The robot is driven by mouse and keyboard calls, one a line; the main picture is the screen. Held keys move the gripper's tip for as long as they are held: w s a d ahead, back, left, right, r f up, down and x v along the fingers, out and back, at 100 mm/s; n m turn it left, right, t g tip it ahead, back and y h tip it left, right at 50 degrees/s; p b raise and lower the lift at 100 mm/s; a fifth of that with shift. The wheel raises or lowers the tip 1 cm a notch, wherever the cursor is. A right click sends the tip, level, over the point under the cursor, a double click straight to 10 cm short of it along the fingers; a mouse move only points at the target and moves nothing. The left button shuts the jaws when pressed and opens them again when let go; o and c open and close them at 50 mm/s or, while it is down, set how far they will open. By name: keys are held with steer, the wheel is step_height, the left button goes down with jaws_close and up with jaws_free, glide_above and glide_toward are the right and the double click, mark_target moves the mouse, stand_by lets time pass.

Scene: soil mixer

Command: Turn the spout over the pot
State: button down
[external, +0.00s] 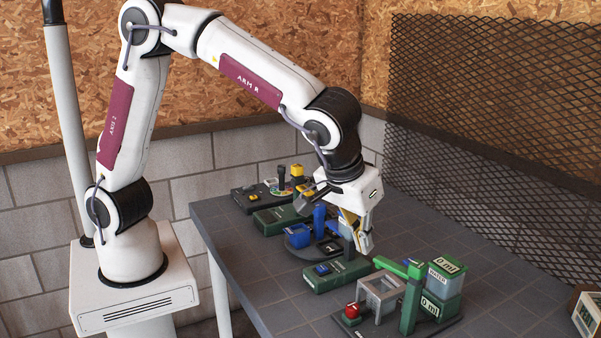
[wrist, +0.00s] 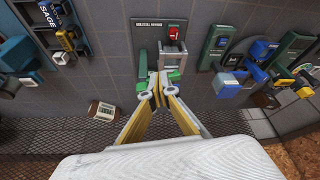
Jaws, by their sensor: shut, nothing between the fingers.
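A green post (external: 411,300) stands on a dark board and carries a green bar (external: 390,266) near its top, which looks like the spout. A grey open-topped frame (external: 380,292) stands beside the post; I cannot tell if it is the pot. The frame also shows in the wrist view (wrist: 178,62). My gripper (external: 364,248) is shut and empty, pointing down behind and left of the green post. In the wrist view its fingertips (wrist: 160,92) are together, with green parts (wrist: 174,76) showing just beyond them.
A red knob (external: 352,310) is on the board's front left. Green-and-clear containers (external: 445,277) stand at its right. A labelled box (external: 588,312) is at the right edge.

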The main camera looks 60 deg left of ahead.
mark_target(388, 268)
steer(key=shift+f, duration=0.15)
steer(key=w+a+f, duration=0.2)
steer(key=w+f, duration=0.5)
steer(key=f, duration=0.2)
steer(key=shift+w, duration=0.25)
stand_by(0.4)
steer(key=shift+w, duration=0.1)
steer(key=shift+w+a, duration=0.3)
steer(key=shift+w, duration=0.35)
steer(key=shift+s, duration=0.1)
